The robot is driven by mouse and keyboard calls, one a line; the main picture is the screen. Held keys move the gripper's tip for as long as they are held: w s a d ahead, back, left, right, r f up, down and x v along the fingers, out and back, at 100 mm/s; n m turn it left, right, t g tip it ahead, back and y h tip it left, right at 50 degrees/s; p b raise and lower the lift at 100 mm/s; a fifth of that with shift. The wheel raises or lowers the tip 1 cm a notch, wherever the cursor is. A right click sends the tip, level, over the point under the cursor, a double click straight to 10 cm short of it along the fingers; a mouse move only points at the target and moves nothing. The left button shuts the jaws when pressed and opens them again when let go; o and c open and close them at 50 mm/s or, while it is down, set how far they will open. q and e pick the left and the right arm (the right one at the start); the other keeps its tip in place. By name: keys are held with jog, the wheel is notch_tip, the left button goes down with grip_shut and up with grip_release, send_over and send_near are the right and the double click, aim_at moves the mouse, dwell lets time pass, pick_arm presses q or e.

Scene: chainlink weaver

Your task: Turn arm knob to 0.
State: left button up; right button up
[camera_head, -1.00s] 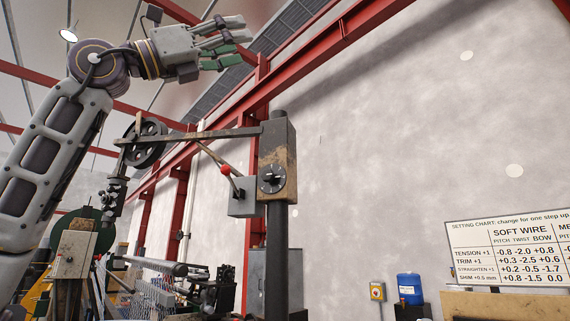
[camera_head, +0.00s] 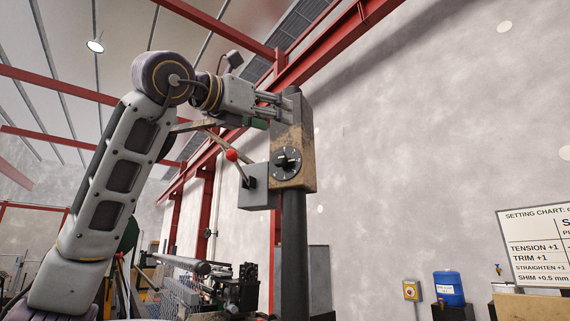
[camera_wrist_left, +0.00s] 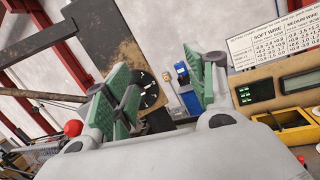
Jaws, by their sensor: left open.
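The arm knob (camera_head: 287,162) is a round black dial with a bar handle, on the face of a worn grey-tan box (camera_head: 294,122) atop a dark post. Its scale marks are too small to read. My left gripper (camera_head: 276,107) is in front of the upper part of this box, above and slightly left of the knob. In the left wrist view my left gripper (camera_wrist_left: 163,90) is open and empty, its green pads apart. The knob (camera_wrist_left: 149,90) shows there behind the left finger, partly hidden by it. My right gripper is in neither view.
A red-balled lever (camera_head: 232,155) stands left of the knob, beside a grey box (camera_head: 258,187). A setting chart (camera_head: 536,246) and a blue barrel (camera_head: 448,288) are at the lower right. The wall right of the post is clear.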

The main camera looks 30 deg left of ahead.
aim_at(278, 158)
pick_arm(q)
jog(key=a+f+n+g+y, duration=0.1)
jog(key=a+f+n+y, duration=0.3)
jog(key=a+n, duration=0.1)
jog(key=shift+w+a+f+g+y, duration=0.15)
jog(key=shift+w+a+g+y, duration=0.15)
jog(key=shift+g+y, duration=0.1)
jog(key=shift+s, duration=0.1)
jog(key=shift+w+a+p, duration=0.15)
jog(key=shift+w+p, duration=0.45)
jog(key=shift+w, duration=1.7)
jog(key=shift+w+a+p, duration=0.2)
jog(key=shift+w+p, duration=0.4)
jog(key=shift+w, duration=1.7)
jog(key=shift+w+a+p, duration=0.15)
jog(key=shift+w+p, duration=0.45)
jog(key=shift+w, duration=1.7)
jog(key=c, duration=1)
jog(key=shift+c, duration=0.2)
